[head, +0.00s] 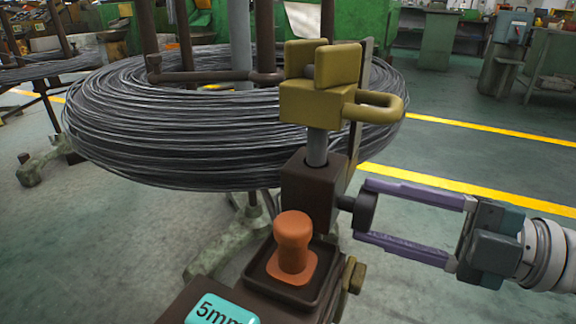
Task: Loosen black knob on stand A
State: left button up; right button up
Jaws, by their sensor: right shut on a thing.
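The stand (307,192) rises at the centre, with a dark brown square block and a grey post holding an olive-yellow clamp head (312,103). A black knob (363,211) sticks out of the block's right side. My right gripper (366,213) comes in from the right, with its two purple fingers above and below the knob. It is shut on the knob, which hides little of the fingertips. My left gripper is not in view. I see no letter label on the stand.
An orange knob-shaped piece (294,250) sits in a dark tray (262,262) in front of the stand. A teal "5mm" label (222,309) is at the bottom. A large wire coil (180,130) lies close behind. Open floor with yellow lines (470,186) is at right.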

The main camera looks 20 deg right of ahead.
jog(key=shift+n, duration=2)
jog(key=o, duration=1.4)
jog(key=p+v, duration=0.1)
jog(key=v, duration=0.9)
jog(key=shift+a, duration=0.1)
